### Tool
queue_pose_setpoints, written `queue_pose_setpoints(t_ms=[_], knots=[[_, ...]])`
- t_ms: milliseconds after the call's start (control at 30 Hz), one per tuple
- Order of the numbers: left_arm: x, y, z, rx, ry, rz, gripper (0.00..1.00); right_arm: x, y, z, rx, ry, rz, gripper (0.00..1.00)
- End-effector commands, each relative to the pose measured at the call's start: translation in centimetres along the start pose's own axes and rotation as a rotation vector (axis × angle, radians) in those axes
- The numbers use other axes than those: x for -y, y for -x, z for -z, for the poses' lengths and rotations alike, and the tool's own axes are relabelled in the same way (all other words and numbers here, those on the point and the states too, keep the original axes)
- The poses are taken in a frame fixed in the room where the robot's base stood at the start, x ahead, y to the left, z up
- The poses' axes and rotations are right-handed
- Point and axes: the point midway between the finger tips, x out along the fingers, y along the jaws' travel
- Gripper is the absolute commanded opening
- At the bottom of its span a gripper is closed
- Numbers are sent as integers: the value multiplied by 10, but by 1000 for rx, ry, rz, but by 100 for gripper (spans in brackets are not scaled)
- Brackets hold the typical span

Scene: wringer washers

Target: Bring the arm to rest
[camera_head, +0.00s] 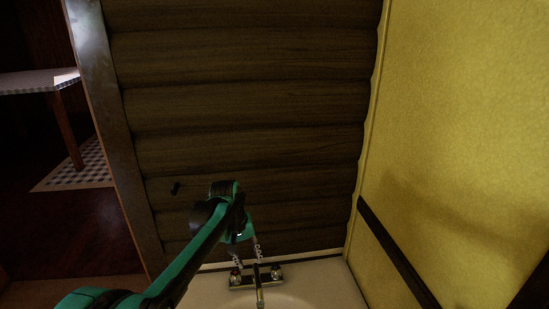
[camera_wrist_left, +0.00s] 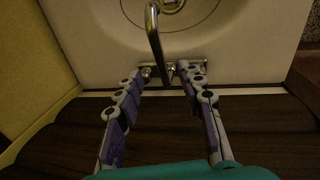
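My left arm comes in from the lower left of the head view, teal and black. Its gripper (camera_head: 246,258) points down above the back of the white sink. In the left wrist view the gripper (camera_wrist_left: 163,75) is open, with its two jointed fingers apart and nothing between them but the view of the tap behind. The chrome tap (camera_head: 259,283) stands at the sink's back edge; its curved spout also shows in the left wrist view (camera_wrist_left: 154,35). Whether the fingertips touch the tap I cannot tell. My right gripper is in neither view.
The white sink (camera_head: 325,287) sits against a dark log wall (camera_head: 240,105). A yellow wall (camera_head: 460,120) with a dark rail (camera_head: 395,250) closes off the right. At the left, past a doorway edge, a table (camera_head: 35,82) stands by a checked rug (camera_head: 90,170).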

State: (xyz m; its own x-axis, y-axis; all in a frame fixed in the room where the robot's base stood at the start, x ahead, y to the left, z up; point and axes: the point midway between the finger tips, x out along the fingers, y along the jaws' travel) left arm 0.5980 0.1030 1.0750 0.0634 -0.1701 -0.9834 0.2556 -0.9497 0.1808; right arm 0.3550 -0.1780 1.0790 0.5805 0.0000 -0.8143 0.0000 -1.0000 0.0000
Motion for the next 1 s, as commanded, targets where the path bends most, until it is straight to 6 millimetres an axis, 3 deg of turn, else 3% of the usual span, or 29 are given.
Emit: queue_pose_setpoints(t_ms=[300, 467, 800, 1000], knots=[[40, 36, -67, -172, -83, 6, 38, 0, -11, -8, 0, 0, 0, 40], [65, 42, -108, -275, -137, 18, 38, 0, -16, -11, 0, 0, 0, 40], [118, 18, -188, -481, -254, 63, 38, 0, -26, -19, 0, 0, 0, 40], [135, 0, -211, -556, -298, 85, 38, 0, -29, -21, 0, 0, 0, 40]])
